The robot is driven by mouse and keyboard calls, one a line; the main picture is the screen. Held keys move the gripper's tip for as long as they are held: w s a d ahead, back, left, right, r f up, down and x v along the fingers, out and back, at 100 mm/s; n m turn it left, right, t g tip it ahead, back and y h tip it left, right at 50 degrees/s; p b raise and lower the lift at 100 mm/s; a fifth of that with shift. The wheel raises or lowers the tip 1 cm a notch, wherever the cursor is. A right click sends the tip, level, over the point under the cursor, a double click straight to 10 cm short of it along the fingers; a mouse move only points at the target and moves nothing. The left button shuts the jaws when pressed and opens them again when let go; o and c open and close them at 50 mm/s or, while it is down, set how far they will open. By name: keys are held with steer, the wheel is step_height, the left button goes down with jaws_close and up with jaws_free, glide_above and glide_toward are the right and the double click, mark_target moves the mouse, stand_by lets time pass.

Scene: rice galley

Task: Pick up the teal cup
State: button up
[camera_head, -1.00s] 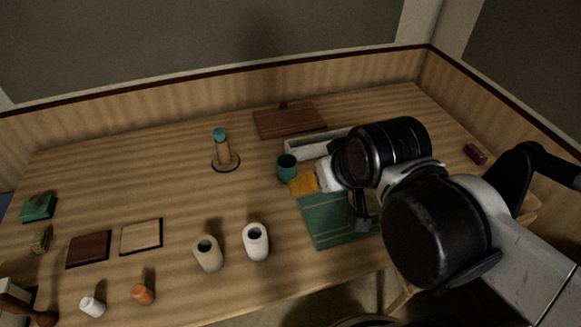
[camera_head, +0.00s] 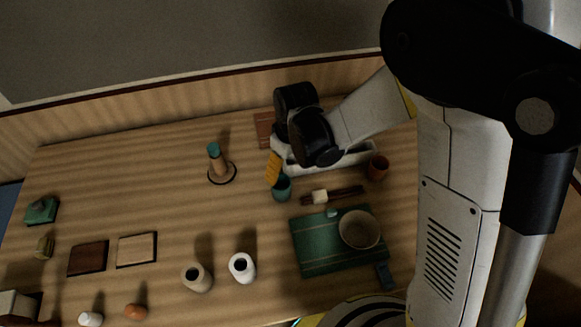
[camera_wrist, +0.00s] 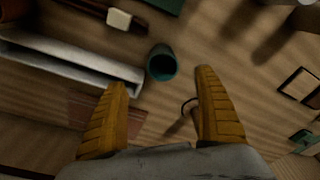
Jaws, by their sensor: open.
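The teal cup (camera_head: 283,190) stands upright on the wooden table, just left of the white tray. It also shows in the wrist view (camera_wrist: 162,64), where I look down into its dark open mouth. My gripper (camera_wrist: 160,80) is open and empty, with its two yellow fingers spread apart. In the wrist view the cup lies just past the fingertips, roughly centred between them. In the head view my yellow gripper finger (camera_head: 273,168) points down right by the cup's back left rim and hides part of it. I cannot tell whether they touch.
The white tray (camera_head: 361,160) is close on the right, partly behind my arm. A red-brown cup (camera_head: 377,167) and a dark stick with a pale block (camera_head: 320,197) lie beyond. A bowl (camera_head: 359,229) sits on a green mat (camera_head: 312,252). A teal-topped peg (camera_head: 214,158) stands left.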

mark_target(281, 182)
steer(key=f, duration=0.1)
steer(key=f+b, duration=0.1)
steer(key=f, duration=0.1)
steer(key=f+b, duration=0.1)
steer(key=f, duration=0.1)
steer(key=shift+w+a+f, duration=0.15)
steer(key=shift+a+f, duration=0.05)
steer(key=shift+a, duration=0.2)
steer(key=f, duration=0.1)
steer(key=f+b, duration=0.1)
steer(key=f, duration=0.1)
steer(key=a+f+b, duration=0.1)
steer(key=f, duration=0.1)
steer(key=shift+w, duration=0.25)
steer(key=shift+r, duration=0.15)
steer(key=c, duration=1.5)
